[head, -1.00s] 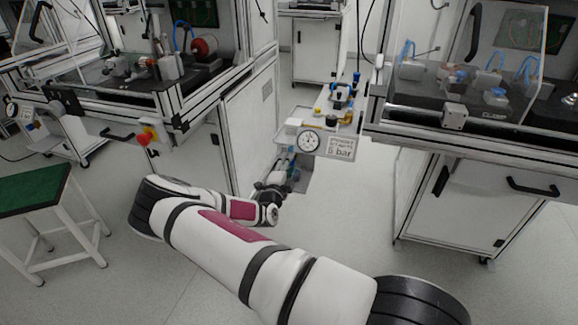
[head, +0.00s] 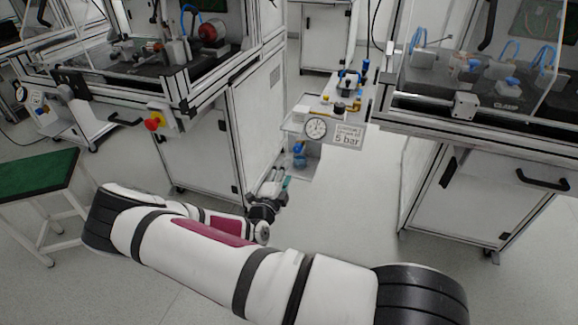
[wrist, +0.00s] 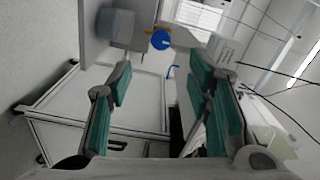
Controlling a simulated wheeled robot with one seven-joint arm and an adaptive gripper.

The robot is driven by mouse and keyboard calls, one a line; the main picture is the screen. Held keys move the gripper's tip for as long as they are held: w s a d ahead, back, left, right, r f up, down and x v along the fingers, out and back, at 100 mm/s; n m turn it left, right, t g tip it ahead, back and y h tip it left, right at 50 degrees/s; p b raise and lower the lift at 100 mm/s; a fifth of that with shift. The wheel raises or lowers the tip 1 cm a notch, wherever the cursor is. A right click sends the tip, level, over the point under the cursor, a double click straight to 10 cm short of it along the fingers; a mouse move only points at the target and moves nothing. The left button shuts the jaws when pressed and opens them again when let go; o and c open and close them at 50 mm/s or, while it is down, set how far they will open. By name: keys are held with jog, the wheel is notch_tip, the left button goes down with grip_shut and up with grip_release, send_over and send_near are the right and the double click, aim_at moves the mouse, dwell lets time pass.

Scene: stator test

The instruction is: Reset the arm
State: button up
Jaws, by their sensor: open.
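My arm, white with dark bands and red panels, reaches across the lower part of the head view. My gripper (head: 272,186) is beyond its far end, in front of the left cabinet. In the wrist view my gripper (wrist: 158,105) shows two teal-padded fingers standing well apart. Nothing is between the pads, so it is open and empty. Beyond the fingers the wrist view shows a blue round part (wrist: 161,39) and a greyish container (wrist: 116,27).
A left workstation (head: 205,135) and a right workstation (head: 470,185) flank a gap. A green-topped stool (head: 35,172) stands at left.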

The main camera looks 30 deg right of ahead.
jog(key=shift+s+a, duration=0.2)
jog(key=shift+a, duration=0.1)
dwell(0.4)
